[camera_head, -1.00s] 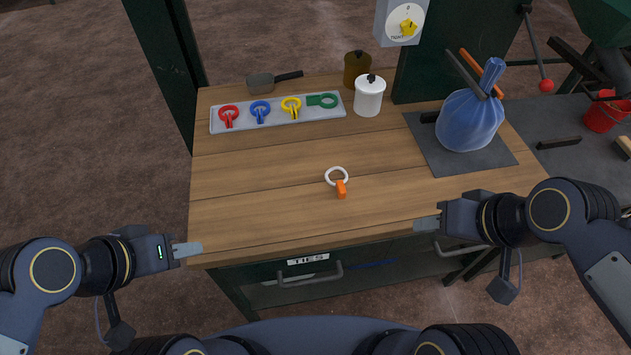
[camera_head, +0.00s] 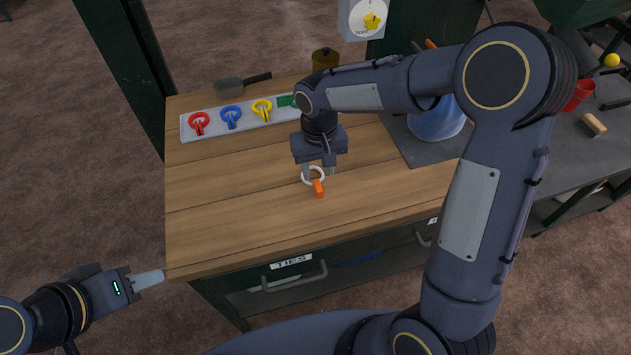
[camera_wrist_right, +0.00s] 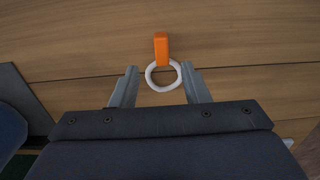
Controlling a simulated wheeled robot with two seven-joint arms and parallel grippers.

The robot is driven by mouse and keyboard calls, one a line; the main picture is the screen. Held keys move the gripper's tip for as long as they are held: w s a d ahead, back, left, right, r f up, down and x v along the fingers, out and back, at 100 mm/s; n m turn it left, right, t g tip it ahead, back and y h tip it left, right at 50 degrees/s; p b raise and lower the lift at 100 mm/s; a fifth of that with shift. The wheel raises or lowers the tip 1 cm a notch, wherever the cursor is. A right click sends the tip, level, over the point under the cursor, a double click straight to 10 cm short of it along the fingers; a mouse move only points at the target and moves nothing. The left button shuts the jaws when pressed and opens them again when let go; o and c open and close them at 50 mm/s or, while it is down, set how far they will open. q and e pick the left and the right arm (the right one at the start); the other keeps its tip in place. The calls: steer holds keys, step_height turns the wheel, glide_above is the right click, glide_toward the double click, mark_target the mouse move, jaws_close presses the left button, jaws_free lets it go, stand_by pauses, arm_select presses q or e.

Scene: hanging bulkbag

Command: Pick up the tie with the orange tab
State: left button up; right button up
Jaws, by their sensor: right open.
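The tie with the orange tab (camera_head: 318,189) lies on the wooden table, its white ring toward the back and its tab toward the front. In the right wrist view the orange tab (camera_wrist_right: 161,48) points up and away from my gripper. My right gripper (camera_head: 319,174) is open above the tie, pointing down. In the wrist view its fingertips (camera_wrist_right: 160,70) stand on either side of the white ring, with nothing gripped. Whether the fingers are at table height is unclear. My left gripper (camera_head: 150,278) is off the table's front left corner, seen edge-on.
A grey tray (camera_head: 228,127) at the back holds red, blue (camera_head: 231,119), yellow and green ties. The green one is partly behind my right arm. A brown pot (camera_head: 325,60) stands behind. The table's left part is clear.

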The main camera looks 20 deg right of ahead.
mark_target(317, 183)
step_height(317, 183, down, 5)
steer(key=shift+a+r, duration=0.1)
steer(key=shift+a, duration=0.05)
jaws_close()
